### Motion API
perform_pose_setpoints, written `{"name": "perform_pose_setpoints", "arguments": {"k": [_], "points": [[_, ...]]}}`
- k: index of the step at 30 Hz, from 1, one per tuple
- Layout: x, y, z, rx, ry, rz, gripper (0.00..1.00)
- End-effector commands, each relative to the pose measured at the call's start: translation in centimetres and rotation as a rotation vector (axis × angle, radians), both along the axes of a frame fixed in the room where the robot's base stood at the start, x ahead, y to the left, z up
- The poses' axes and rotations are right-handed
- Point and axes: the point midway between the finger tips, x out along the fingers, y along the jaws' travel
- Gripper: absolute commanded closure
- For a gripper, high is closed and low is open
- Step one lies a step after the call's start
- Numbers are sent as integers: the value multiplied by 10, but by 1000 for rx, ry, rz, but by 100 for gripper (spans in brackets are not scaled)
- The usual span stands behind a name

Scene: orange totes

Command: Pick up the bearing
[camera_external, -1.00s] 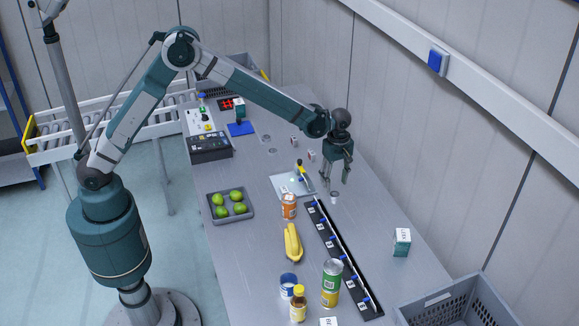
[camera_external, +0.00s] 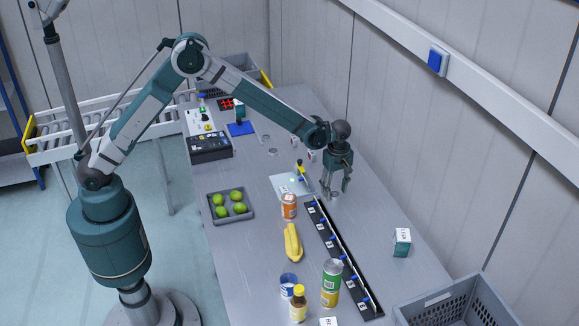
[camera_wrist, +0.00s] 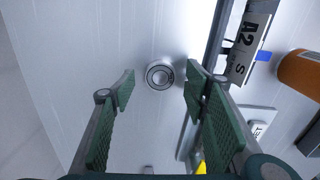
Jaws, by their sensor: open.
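The bearing is a small metal ring (camera_wrist: 160,75) lying on the grey table in the wrist view. It lies a little beyond and between the two green-padded fingers. My gripper (camera_wrist: 157,90) is open, and nothing is between its fingers. In the external view my gripper (camera_external: 336,188) points down just above the table, and the bearing (camera_external: 334,195) shows small beside its fingertips. I cannot tell the exact height of the fingertips above the table.
A black labelled rail (camera_external: 340,258) runs close by, with an orange can (camera_external: 289,207) and a light plate (camera_external: 286,184) to the left. Bananas (camera_external: 292,243), a green can (camera_external: 331,275) and a teal-white box (camera_external: 402,242) stand nearer the front.

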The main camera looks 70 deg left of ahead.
Motion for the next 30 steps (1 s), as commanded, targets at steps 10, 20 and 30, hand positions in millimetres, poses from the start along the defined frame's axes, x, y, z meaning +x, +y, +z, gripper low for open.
{"name": "perform_pose_setpoints", "arguments": {"k": [10, 20, 30], "points": [[0, 0, -11, 0, 0, 0, 55], [0, 0, -10, 0, 0, 0, 55], [0, 0, -10, 0, 0, 0, 85]]}}
